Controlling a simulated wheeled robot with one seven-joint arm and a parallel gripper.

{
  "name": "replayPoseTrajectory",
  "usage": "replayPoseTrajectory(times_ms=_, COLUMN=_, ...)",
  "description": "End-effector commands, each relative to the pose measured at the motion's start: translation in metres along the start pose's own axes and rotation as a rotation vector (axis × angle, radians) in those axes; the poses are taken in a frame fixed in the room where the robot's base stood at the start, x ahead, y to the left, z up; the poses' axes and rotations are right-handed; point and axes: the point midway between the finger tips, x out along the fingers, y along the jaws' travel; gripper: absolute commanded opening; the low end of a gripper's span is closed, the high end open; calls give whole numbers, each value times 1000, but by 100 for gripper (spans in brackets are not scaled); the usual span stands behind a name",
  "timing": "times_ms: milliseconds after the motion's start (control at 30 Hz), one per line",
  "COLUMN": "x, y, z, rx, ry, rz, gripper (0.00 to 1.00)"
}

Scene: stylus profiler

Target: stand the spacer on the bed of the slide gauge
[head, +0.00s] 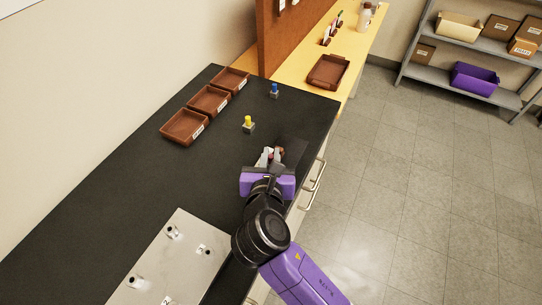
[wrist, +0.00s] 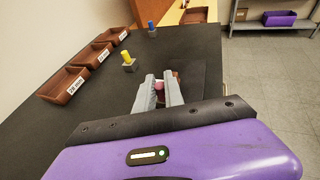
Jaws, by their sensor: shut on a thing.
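My gripper (head: 270,154) is over the right part of the black counter, near its edge. It is shut on a small pinkish-red piece (wrist: 160,86), apparently the spacer, mostly hidden between the fingers. My gripper also shows in the wrist view (wrist: 158,88). I cannot tell for sure which thing is the slide gauge. A small grey block with a yellow knob (head: 248,124) stands beyond my gripper, apart from it. A similar block with a blue knob (head: 274,91) stands farther back. A pale metal plate (head: 185,262) with several small posts lies at the lower left.
Three labelled brown trays (head: 184,127) stand in a row along the wall side. Another brown tray (head: 328,71) is on the wooden bench beyond a brown partition (head: 287,40). The middle of the black counter (head: 150,185) is clear. Shelves (head: 470,45) stand across the floor.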

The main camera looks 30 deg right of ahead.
Motion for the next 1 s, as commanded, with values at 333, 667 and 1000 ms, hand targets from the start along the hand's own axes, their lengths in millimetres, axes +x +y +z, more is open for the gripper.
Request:
replayPoseTrajectory(times_ms=333, x=1, y=0, z=-2, rx=0, ry=-1, rz=1, gripper=0)
replayPoseTrajectory(times_ms=667, x=2, y=0, z=-4, rx=1, ry=-1, rz=0, gripper=35)
replayPoseTrajectory(times_ms=1000, x=-9, y=1, z=-1, rx=0, ry=-1, rz=3, gripper=35)
